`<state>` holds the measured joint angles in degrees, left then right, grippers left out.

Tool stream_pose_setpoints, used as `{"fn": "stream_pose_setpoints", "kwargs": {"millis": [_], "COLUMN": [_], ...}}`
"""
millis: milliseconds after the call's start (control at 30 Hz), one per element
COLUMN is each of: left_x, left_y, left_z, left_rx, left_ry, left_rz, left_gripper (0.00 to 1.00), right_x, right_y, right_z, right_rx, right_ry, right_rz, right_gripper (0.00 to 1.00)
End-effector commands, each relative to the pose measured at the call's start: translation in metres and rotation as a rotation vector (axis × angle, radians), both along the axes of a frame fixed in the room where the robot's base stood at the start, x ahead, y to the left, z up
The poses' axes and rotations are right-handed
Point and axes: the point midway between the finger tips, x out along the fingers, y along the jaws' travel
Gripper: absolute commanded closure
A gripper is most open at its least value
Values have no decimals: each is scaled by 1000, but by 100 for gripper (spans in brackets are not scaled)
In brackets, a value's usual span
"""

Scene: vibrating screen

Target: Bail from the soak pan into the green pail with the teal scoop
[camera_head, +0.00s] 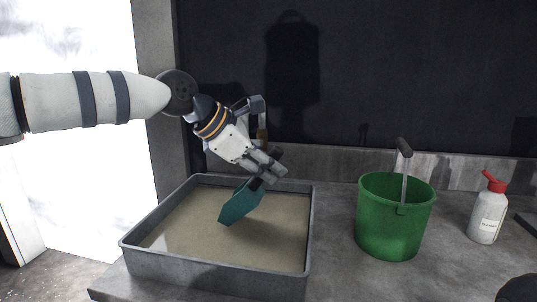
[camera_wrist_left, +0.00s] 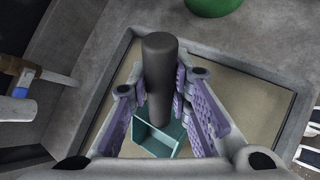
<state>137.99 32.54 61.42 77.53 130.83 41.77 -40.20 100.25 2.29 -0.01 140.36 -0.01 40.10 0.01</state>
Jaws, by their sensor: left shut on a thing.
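The grey soak pan (camera_head: 216,267) stands on the worktop at the left and holds murky tan liquid. My left gripper (camera_head: 267,174) is over the pan's far right part, shut on the dark handle of the teal scoop (camera_head: 241,202). The scoop is tilted, its low end at or just above the liquid; I cannot tell which. In the left wrist view the black handle stands between the finger pads (camera_wrist_left: 168,95) with the teal scoop (camera_wrist_left: 160,138) beyond it. The green pail (camera_head: 395,218) stands upright right of the pan, its handle raised. My right gripper does not show.
A white bottle with a red cap (camera_head: 487,211) stands right of the pail. A dark wall rises behind the worktop (camera_head: 335,220), with a low grey ledge at its foot. A pipe with a brass-coloured fitting (camera_wrist_left: 18,68) shows in the left wrist view. Bare worktop separates pan and pail.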

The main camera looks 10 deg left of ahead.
Motion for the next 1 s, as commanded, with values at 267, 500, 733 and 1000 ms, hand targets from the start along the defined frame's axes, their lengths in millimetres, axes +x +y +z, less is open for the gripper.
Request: {"fn": "stream_pose_setpoints", "kwargs": {"millis": [267, 500, 733, 1000], "left_x": [0, 1, 2, 2], "left_y": [0, 3, 22, 28], "left_z": [-24, -42, -45, -45], "left_rx": [-1, -1, -2, 24], "left_ry": [1, 0, 0, -3], "left_rz": [0, 2, 2, -1], "left_gripper": [100, 100, 100, 100], "right_x": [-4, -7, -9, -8], "right_y": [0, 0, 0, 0], "right_z": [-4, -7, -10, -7], "right_rx": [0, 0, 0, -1], "right_ry": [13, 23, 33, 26], "right_rz": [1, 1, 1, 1], "right_gripper": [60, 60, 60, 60]}}
